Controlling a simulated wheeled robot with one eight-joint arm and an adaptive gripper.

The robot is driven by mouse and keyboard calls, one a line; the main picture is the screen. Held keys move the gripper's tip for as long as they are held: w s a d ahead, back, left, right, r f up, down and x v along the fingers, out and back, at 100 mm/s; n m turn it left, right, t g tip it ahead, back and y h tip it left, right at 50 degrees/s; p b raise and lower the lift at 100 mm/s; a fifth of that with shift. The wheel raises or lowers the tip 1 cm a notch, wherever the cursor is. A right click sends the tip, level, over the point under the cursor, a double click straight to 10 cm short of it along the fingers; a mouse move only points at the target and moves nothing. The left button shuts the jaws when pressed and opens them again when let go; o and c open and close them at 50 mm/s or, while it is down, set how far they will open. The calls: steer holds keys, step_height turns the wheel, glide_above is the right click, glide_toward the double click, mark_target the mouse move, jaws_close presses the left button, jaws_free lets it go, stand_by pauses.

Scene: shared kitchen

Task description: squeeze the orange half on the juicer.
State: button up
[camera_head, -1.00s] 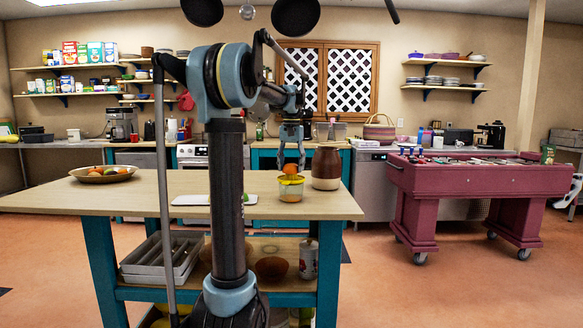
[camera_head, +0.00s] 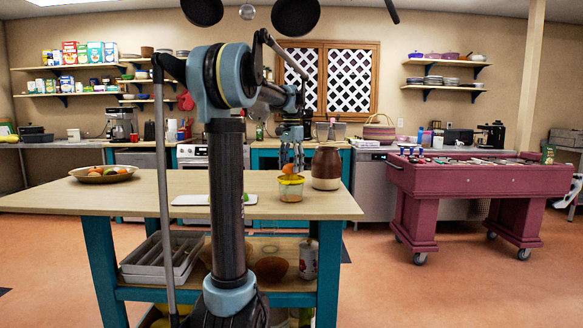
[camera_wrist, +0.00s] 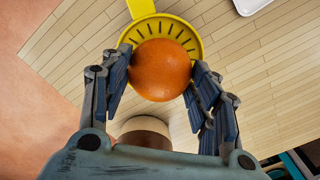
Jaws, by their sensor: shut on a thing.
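The juicer (camera_head: 290,190) stands on the wooden worktop, with a yellow top and a pale clear cup below. Its yellow slotted top (camera_wrist: 190,34) and handle also show in the wrist view. My gripper (camera_head: 291,166) is over the juicer, pointing down. In the wrist view my gripper (camera_wrist: 158,84) has its fingers on both sides of the orange half (camera_wrist: 160,70), rounded peel toward the camera. The orange half (camera_head: 289,170) covers part of the yellow top. Its cut face is hidden, and I cannot tell whether it touches the juicer's cone.
A brown and cream jar (camera_head: 326,168) stands close to the right of the juicer. A white board (camera_head: 188,199) lies to the left, partly behind my arm. A fruit bowl (camera_head: 104,175) is at the worktop's far left. Bare worktop (camera_head: 90,200) lies between.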

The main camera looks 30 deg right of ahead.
steer(key=n, duration=0.6)
stand_by(0.4)
steer(key=shift+r, duration=4)
steer(key=shift+d, duration=0.1)
